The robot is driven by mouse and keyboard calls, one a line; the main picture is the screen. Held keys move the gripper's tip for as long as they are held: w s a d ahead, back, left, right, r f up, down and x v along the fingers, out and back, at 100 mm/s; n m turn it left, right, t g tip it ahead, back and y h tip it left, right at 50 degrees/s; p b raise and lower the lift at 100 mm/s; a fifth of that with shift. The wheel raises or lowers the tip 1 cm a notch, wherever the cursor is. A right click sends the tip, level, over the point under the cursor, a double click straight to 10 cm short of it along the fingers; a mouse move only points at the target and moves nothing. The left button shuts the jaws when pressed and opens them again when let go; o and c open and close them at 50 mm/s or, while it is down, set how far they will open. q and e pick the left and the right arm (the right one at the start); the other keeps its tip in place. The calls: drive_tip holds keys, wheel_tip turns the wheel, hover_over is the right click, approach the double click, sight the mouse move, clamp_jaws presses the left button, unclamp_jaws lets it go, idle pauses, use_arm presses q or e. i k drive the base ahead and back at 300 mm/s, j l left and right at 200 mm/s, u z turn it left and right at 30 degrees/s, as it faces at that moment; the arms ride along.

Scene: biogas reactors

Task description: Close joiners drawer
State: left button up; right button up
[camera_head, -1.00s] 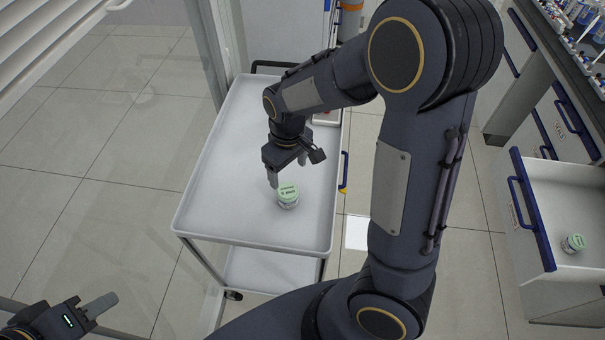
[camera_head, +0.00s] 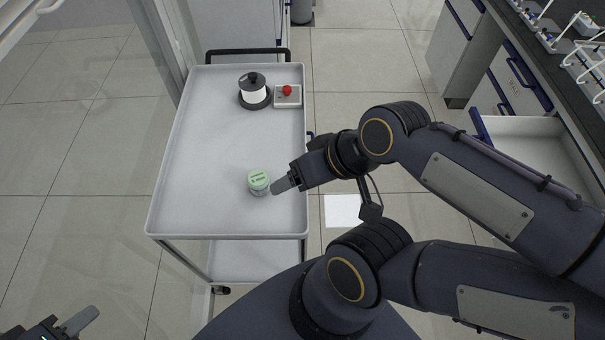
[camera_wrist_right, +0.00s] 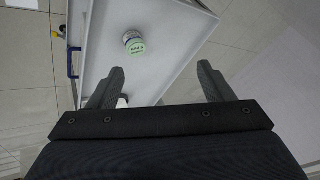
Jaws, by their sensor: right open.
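The open drawer (camera_head: 540,136) is pulled out of the bench at the right in the head view. It is white inside, with a blue-edged front (camera_head: 479,126); my right arm hides much of it. My right gripper (camera_head: 281,186) is away from it, low over the cart, beside a small green-lidded jar (camera_head: 258,182) standing on the tray. In the right wrist view the same gripper (camera_wrist_right: 160,84) has its fingers spread and empty, with the jar (camera_wrist_right: 135,44) ahead of them. My left gripper (camera_head: 76,321) is partly in view at the lower left; one finger shows.
The white cart (camera_head: 190,150) has raised edges and a black rail at its far end. A black-and-white device (camera_head: 254,90) and a box with a red button (camera_head: 288,95) stand on its far part. The bench (camera_head: 560,50) carries racks. Floor shows between cart and bench.

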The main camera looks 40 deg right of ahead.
sight(543, 145)
drive_tip(key=k+l, duration=0.1)
drive_tip(key=k+l+z, duration=0.65)
drive_tip(key=z, duration=0.2)
drive_tip(key=l+z, duration=0.1)
drive_tip(key=z, duration=1.3)
drive_tip(key=i+l, duration=0.25)
drive_tip(key=i, duration=0.15)
drive_tip(key=i+l+z, duration=0.1)
drive_tip(key=i+l, duration=0.35)
drive_tip(key=i, duration=0.3)
